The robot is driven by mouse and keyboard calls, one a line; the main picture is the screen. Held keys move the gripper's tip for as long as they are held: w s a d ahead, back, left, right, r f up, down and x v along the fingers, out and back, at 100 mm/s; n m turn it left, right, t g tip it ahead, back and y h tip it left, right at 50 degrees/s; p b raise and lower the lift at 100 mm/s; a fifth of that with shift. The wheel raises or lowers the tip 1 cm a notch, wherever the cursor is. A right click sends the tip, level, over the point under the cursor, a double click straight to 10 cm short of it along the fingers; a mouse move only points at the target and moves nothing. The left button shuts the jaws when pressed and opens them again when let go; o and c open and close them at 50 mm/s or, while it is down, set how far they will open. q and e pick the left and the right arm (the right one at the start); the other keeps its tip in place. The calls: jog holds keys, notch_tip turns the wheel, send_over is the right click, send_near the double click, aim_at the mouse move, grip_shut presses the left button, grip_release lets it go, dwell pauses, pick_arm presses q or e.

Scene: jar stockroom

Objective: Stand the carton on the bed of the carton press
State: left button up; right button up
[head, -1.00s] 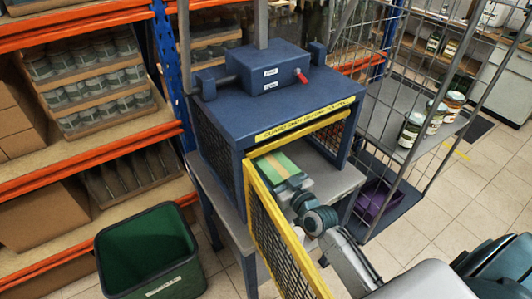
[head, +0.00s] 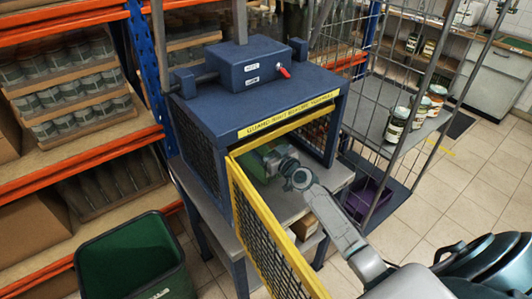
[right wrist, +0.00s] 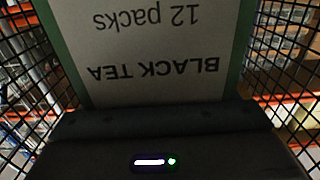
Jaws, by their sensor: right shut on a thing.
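The carton (head: 254,167) is green with a pale label and is inside the blue carton press (head: 262,100), under its top plate. In the right wrist view the carton (right wrist: 155,50) fills the space beyond the gripper (right wrist: 155,118), with "BLACK TEA 12 packs" upside down. The carton's underside is hidden, so I cannot tell whether it touches the bed. My left gripper is not in view.
A green bin (head: 130,258) stands on the floor at the left by orange shelves of jars. A wire cage trolley (head: 408,130) with several jars stands at the right, close to the press. A purple crate (head: 368,196) is low in it. Tiled floor is clear at far right.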

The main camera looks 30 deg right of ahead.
jog(key=shift+f, duration=0.45)
jog(key=shift+f+b, duration=0.2)
jog(key=shift+b, duration=0.1)
jog(key=o, duration=1.2)
jog(key=shift+r, duration=0.2)
jog(key=shift+s+p, duration=0.2)
jog(key=shift+p, duration=0.1)
jog(key=s+d, duration=0.1)
jog(key=s, duration=1)
jog(key=shift+s+d, duration=0.3)
jog(key=shift+d, duration=0.05)
